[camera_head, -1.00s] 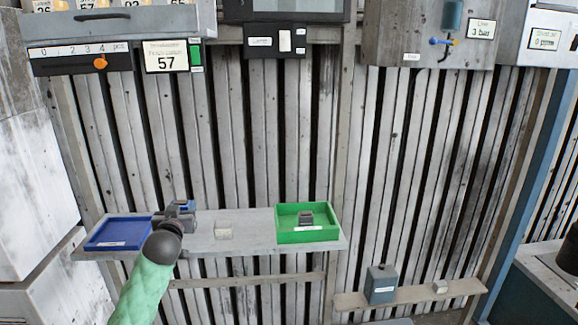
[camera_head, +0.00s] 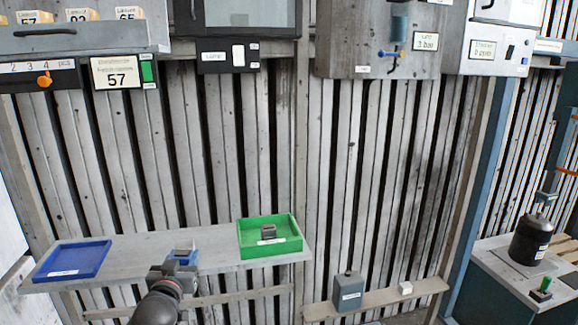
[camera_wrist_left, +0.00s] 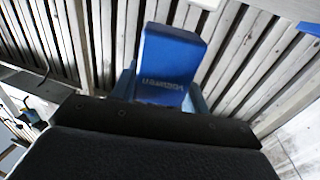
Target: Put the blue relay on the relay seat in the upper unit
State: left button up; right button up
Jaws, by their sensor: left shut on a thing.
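The blue relay (camera_head: 186,256) is held in my left gripper (camera_head: 174,268), just in front of the grey wall shelf (camera_head: 206,241) in the head view. The dark gripper body covers the lower part of that view. Several units hang along the top of the wall. I cannot make out the relay seat on any of them. My right gripper is not in view.
A blue tray (camera_head: 72,261) and a green tray (camera_head: 285,246) holding a dark grey part (camera_head: 268,232) sit on the shelf. A lower ledge (camera_head: 427,288) carries a grey-blue box (camera_head: 347,292) and a small white block (camera_head: 405,288). The slatted wall between shelf and units is clear.

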pick_arm(q)
jog(key=s+d+f, duration=0.3)
jog(key=s+f, duration=0.2)
jog(key=f, duration=0.4)
jog(key=s+d+f, duration=0.3)
jog(key=s+f, duration=0.3)
jog(key=f, duration=0.3)
jog(key=shift+d, duration=0.35)
jog(key=shift+f, duration=0.1)
